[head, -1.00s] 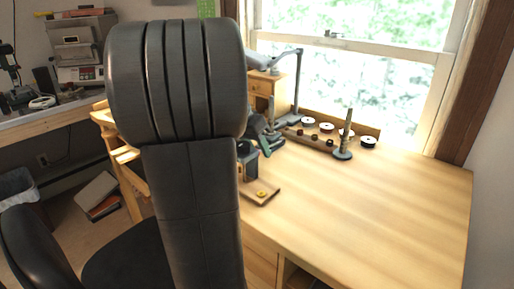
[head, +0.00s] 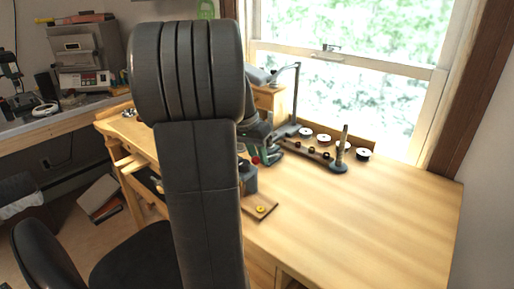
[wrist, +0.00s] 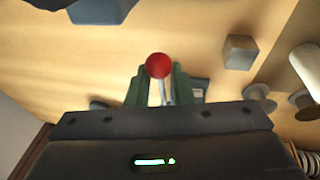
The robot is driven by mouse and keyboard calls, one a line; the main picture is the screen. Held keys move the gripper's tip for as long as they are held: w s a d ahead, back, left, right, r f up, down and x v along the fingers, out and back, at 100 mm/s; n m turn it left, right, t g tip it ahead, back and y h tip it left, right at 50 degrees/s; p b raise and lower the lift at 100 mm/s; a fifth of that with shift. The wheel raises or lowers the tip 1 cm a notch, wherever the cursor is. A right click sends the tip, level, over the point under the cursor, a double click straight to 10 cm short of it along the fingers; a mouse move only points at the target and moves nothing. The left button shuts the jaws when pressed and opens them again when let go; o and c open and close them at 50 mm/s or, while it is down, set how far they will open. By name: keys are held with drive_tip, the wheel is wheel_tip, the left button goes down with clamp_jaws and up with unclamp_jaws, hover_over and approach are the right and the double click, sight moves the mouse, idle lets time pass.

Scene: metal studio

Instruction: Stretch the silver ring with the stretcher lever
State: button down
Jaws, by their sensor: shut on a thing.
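My gripper (wrist: 160,88) has green fingers, one on each side of the stretcher lever just by its red knob (wrist: 158,66) in the wrist view; it is shut on the lever. In the head view the green gripper (head: 266,154) shows beside my large arm links, with the red knob (head: 256,160) at its tip. The dark body of what seems to be the stretcher (head: 248,180) stands below it, partly hidden by my arm. I cannot make out a silver ring in either view.
A brown board (head: 252,213) with a small yellow round piece lies at the near bench edge. Behind are a grey post on a base (head: 340,165), a rack with white discs (head: 323,137) and a lamp (head: 297,95). The bench's right side (head: 390,210) is clear.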

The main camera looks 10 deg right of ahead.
drive_tip(key=r+p, duration=0.1)
drive_tip(key=y+p, duration=0.1)
drive_tip(key=p, duration=0.1)
drive_tip(key=r+g+p, duration=0.1)
drive_tip(key=shift+w+d+r+p, duration=0.3)
drive_tip(key=shift+d+p, duration=0.05)
drive_tip(key=shift+d, duration=0.05)
drive_tip(key=y+p, duration=0.1)
drive_tip(key=p, duration=0.1)
drive_tip(key=w+d+r+g+p, duration=0.1)
drive_tip(key=p, duration=0.1)
drive_tip(key=shift+r+y+p, duration=0.25)
drive_tip(key=shift+y+p, duration=0.1)
drive_tip(key=shift+y, duration=0.05)
drive_tip(key=shift+w+d+r+p, duration=0.1)
drive_tip(key=shift+w+d+p, duration=0.05)
drive_tip(key=shift+d+p, duration=0.2)
drive_tip(key=shift+w+d+r+p, duration=0.4)
drive_tip(key=shift+r+p, duration=0.15)
drive_tip(key=shift+p, duration=0.3)
drive_tip(key=shift+w+d+r+p, duration=0.3)
drive_tip(key=shift+w+d+p, duration=0.1)
drive_tip(key=shift+d, duration=0.1)
drive_tip(key=c, duration=1.3)
unclamp_jaws()
drive_tip(key=shift+d+f, duration=0.15)
drive_tip(key=shift+d, duration=0.15)
drive_tip(key=shift+a, duration=0.15)
